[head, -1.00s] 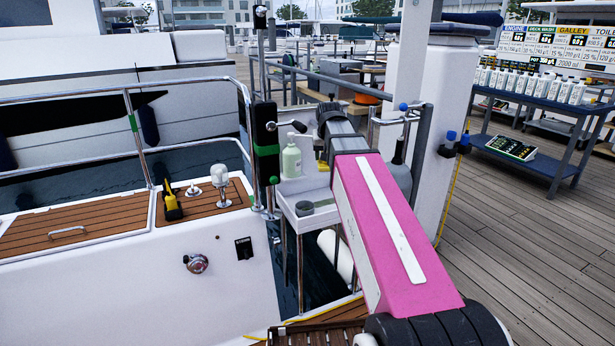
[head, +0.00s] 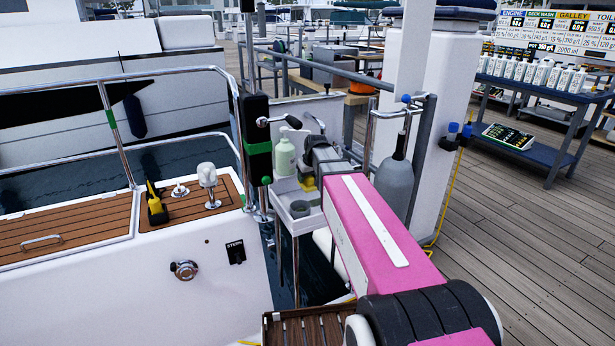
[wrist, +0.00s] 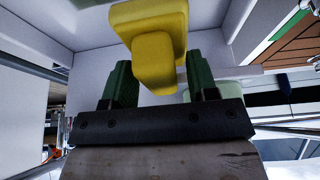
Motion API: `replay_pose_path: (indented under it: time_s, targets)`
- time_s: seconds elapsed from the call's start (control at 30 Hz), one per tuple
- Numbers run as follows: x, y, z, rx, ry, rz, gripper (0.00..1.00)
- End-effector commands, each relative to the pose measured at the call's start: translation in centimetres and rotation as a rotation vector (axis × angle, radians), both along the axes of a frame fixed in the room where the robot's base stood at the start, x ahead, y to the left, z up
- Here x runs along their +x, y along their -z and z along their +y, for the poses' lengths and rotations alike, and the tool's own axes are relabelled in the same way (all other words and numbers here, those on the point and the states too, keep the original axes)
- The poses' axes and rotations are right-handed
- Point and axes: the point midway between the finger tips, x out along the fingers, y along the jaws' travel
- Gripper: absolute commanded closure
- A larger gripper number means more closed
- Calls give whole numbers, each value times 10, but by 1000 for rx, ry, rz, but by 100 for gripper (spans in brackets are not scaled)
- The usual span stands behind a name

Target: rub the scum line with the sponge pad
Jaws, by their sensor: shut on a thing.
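The yellow sponge pad (wrist: 155,40) is held between the green fingers of my gripper (wrist: 163,82) in the wrist view. In the head view the sponge pad (head: 308,184) shows as a small yellow patch at the end of my arm, over or in the white tray (head: 297,226). My gripper is shut on the pad, and my arm partly hides it. Whether the pad touches the tray is unclear. I cannot make out a scum line in either view.
A pale green bottle (head: 285,157) and a small grey bowl (head: 299,208) stand in the tray. A grey bottle (head: 396,184) is to its right. The boat's rails (head: 110,125) and a dark post (head: 257,150) are close on the left. Open decking (head: 500,240) lies right.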

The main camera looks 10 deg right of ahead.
Motion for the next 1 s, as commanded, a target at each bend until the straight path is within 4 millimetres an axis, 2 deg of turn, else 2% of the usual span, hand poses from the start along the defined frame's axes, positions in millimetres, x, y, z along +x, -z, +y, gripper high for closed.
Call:
replay_pose_path:
  time_s: [0.2,0.37,1.0]
  targets:
    - [-1,0,0,1,1,-3,66]
    - [0,8,0,1,1,-3,66]
    - [-1,69,0,1,2,-2,66]
